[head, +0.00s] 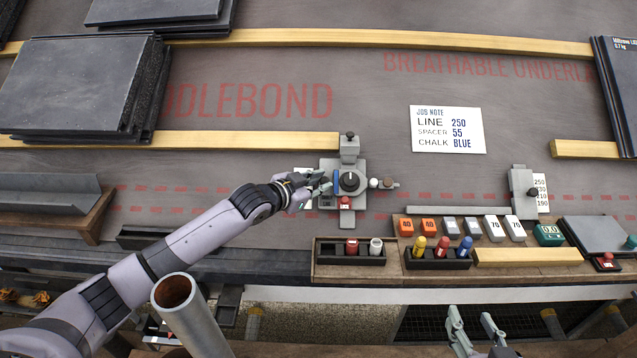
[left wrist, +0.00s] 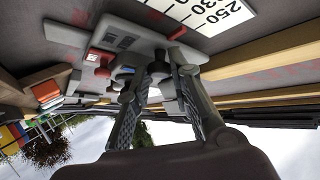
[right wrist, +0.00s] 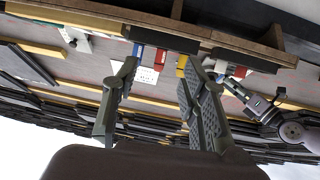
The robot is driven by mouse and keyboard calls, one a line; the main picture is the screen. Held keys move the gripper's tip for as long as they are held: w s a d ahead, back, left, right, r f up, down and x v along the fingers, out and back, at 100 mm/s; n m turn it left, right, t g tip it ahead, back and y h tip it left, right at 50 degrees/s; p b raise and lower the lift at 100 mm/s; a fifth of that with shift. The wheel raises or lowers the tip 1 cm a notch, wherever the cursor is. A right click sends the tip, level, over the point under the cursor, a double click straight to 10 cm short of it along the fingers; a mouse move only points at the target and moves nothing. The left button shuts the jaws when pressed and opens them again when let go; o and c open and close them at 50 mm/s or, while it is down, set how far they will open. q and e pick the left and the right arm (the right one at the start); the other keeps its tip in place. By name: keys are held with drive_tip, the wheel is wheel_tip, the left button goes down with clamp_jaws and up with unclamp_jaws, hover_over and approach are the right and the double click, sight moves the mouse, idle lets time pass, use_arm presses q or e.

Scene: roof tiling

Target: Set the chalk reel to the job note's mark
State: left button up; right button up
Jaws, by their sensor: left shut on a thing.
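The chalk reel (head: 350,205), a grey plate with a round black dial, a blue bar and a side crank, sits on the roof near the centre. My left gripper (head: 322,181) is at its left side. In the left wrist view its fingers close around a small dark knob (left wrist: 158,70) on the reel. A white scale (left wrist: 205,10) reading 250 and lower lies beside a red pointer (left wrist: 178,33); the exact setting is unclear. The job note (head: 447,130) reads LINE 250, SPACER 55, CHALK BLUE. My right gripper (head: 478,330) is open and empty at the front.
Yellow, red and blue chalk bottles (head: 442,246) stand in a black rack. Orange, grey and white blocks (head: 467,227) sit behind it. Another tray (head: 330,256) holds red and white pieces. A grey gauge (head: 522,193) stands at right; slate stacks (head: 75,85) lie left.

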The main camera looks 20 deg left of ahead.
use_arm(q)
clamp_jaws()
idle(0.3)
